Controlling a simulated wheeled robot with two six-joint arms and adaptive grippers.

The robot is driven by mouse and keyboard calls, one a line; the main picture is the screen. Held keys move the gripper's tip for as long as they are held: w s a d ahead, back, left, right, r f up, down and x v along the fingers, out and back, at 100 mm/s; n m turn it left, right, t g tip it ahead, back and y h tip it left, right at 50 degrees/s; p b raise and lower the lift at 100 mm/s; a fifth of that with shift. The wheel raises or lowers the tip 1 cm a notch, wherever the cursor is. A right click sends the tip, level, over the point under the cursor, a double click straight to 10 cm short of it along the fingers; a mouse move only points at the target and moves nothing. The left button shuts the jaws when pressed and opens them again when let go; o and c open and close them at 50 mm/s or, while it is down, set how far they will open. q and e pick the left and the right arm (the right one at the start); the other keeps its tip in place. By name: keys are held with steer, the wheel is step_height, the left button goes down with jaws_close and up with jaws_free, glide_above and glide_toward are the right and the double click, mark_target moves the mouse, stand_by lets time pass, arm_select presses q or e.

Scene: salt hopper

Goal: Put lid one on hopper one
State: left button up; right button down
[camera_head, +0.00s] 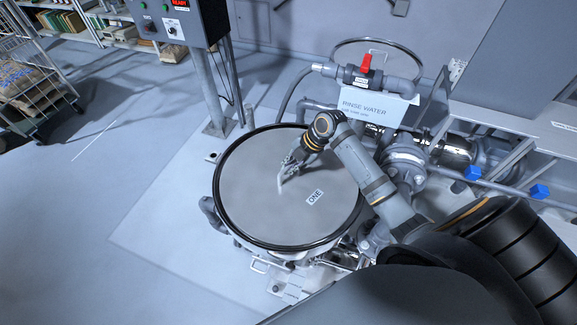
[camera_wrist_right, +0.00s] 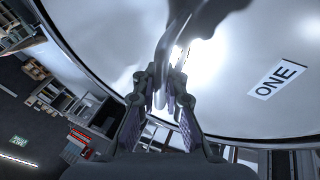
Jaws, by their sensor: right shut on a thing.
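Lid one is a round grey disc (camera_head: 250,190) with a black rim and a white label reading ONE. It covers the top of hopper one (camera_head: 234,238), whose side shows only partly beneath it. I cannot tell whether the lid rests on the hopper or is just above it. My right gripper (camera_head: 287,174) is over the lid's middle, shut on its handle (camera_head: 281,186). The right wrist view shows the jaws (camera_wrist_right: 166,97) closed around the handle, and the lid's underlying face (camera_wrist_right: 235,60) with its label. My left gripper is not in view.
A red-handled valve (camera_head: 365,64) and pipes stand behind the hopper, with a RINSE WATER sign (camera_head: 372,104). A control box (camera_head: 177,20) on a post is at the back left. A wire cart (camera_head: 30,90) stands far left. The floor at left is clear.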

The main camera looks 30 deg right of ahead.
steer(key=shift+f, duration=0.2)
steer(key=c, duration=1.3)
jaws_free()
steer(key=shift+c, duration=0.2)
steer(key=shift+s, duration=0.1)
steer(key=v, duration=1.2)
steer(key=shift+a+r, duration=0.1)
steer(key=shift+r, duration=0.05)
